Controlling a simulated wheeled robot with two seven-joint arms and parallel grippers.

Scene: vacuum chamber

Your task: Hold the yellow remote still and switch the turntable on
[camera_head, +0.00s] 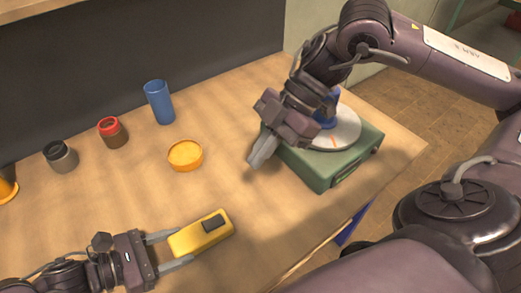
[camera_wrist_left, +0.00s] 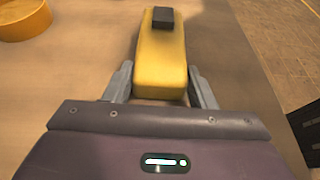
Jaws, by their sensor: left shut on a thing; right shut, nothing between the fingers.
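The yellow remote (camera_head: 192,238) lies on the table near its front edge, with a dark raised button (camera_head: 213,223) on its far end. My left gripper (camera_head: 170,246) is shut on the near end of the remote, one finger on each side. The remote (camera_wrist_left: 161,65) and its dark button (camera_wrist_left: 163,17) also show in the left wrist view. The turntable (camera_head: 350,158) is a green box with a white disc (camera_head: 342,131) and a blue object on it. My right gripper (camera_head: 255,164) is shut and empty beside the turntable's left side, and its arm hides part of the turntable.
An orange round dish (camera_head: 185,155) lies mid-table. A blue cup (camera_head: 159,102), a red-topped jar (camera_head: 112,132) and a grey jar (camera_head: 61,157) stand further back. The table between remote and turntable is clear.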

